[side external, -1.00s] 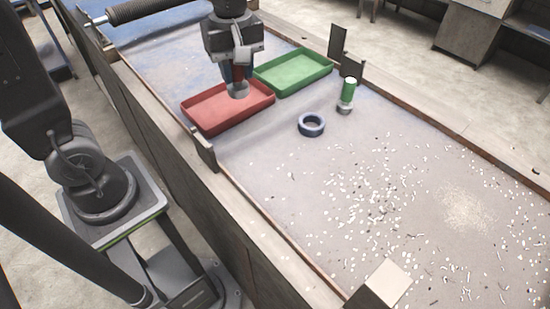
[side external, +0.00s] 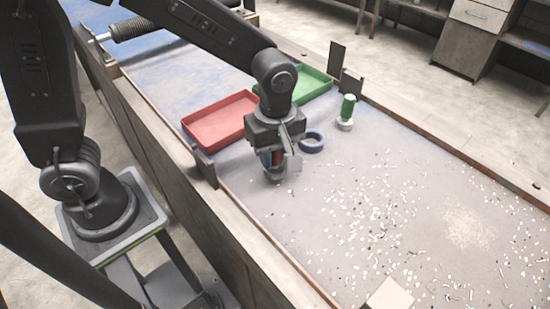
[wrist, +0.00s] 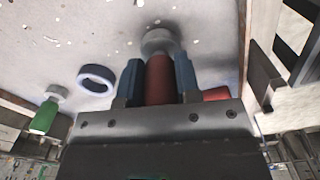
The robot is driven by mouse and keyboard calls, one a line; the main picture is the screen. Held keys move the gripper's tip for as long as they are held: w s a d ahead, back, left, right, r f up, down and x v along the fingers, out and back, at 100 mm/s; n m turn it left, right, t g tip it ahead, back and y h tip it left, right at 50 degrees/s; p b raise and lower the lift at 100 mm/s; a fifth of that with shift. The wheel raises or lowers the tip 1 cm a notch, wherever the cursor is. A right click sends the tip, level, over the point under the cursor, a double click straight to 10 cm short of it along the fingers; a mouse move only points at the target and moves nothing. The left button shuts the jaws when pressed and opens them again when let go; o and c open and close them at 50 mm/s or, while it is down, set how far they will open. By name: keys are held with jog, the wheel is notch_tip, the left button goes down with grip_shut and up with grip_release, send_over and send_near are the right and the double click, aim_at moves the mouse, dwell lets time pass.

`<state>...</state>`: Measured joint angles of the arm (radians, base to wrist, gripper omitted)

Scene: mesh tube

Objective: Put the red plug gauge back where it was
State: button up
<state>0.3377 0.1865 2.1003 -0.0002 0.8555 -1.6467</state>
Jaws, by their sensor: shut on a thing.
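The red plug gauge (wrist: 159,82) has a red handle and a grey metal end. It is held between the two blue fingers of my gripper (wrist: 158,80) in the wrist view. In the side view my gripper (side external: 275,165) is low over the table, left of the blue ring (side external: 312,142), with the gauge upright and its grey end down. I cannot tell whether that end touches the table. The ring also shows in the wrist view (wrist: 97,80). The green plug gauge (side external: 347,108) stands upright right of the ring.
The red tray (side external: 218,122) lies left of my gripper and appears empty. The green tray (side external: 315,78) is partly hidden behind my arm. Small white bits (side external: 385,215) litter the table on the right. A pale block (side external: 390,294) sits at the near edge.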

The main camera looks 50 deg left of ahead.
jog(key=shift+f, duration=0.9)
jog(key=shift+f, duration=0.1)
jog(key=o, duration=1)
notch_tip(320, 180, up, 12)
jog(key=shift+r, duration=0.15)
jog(key=shift+s+a+r+m+t, duration=0.35)
jog(key=shift+s+a+m+t, duration=0.6)
jog(key=shift+s+a+m, duration=1.25)
jog(key=shift+s+a+r+m+t, duration=0.35)
jog(key=shift+s+a+m+t, duration=0.85)
jog(key=shift+m, duration=1.6)
jog(key=shift+s+a+r+m+t, duration=0.35)
jog(key=shift+s+a+m+t, duration=0.3)
jog(key=shift+s+a+m, duration=1.55)
